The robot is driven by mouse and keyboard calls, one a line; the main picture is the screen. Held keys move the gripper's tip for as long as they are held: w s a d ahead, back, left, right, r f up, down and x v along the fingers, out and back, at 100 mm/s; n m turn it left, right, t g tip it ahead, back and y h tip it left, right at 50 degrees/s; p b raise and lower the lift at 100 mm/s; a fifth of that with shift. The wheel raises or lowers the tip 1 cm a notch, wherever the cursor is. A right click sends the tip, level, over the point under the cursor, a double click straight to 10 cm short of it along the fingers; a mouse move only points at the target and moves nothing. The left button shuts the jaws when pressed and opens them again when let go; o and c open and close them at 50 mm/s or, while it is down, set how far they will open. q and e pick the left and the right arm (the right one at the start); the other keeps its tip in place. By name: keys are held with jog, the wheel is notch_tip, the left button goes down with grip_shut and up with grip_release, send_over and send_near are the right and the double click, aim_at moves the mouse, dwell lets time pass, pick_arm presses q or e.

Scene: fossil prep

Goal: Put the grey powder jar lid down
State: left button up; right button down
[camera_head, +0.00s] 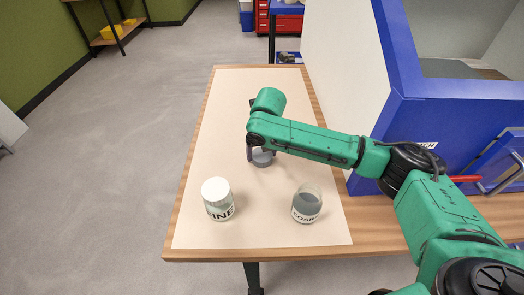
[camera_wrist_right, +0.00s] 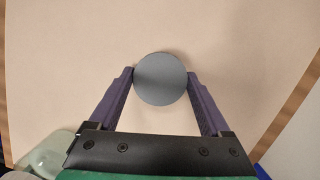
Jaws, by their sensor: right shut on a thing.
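The grey lid (camera_wrist_right: 160,78) is a round disc held between the two fingers of my right gripper (camera_wrist_right: 161,88) in the right wrist view. In the head view the lid (camera_head: 262,159) shows partly below my right gripper (camera_head: 259,150), over the beige mat. I cannot tell whether it touches the mat. The grey powder jar (camera_head: 307,204), labelled "COARS" as far as it reads, stands open without a lid at the mat's right front. My left gripper is not in view.
A second jar (camera_head: 217,200) with a white lid and a label ending "INE" stands at the mat's left front. The beige mat (camera_head: 240,100) on the wooden table (camera_head: 190,180) is clear at the back. A blue-framed cabinet (camera_head: 400,110) bounds the right side.

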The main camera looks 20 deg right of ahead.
aim_at(265, 161)
jog(key=shift+w+f, duration=0.15)
jog(key=shift+w, duration=0.05)
grip_release()
jog(key=shift+s, duration=0.1)
jog(key=b+v, duration=0.1)
jog(key=v, duration=1.1)
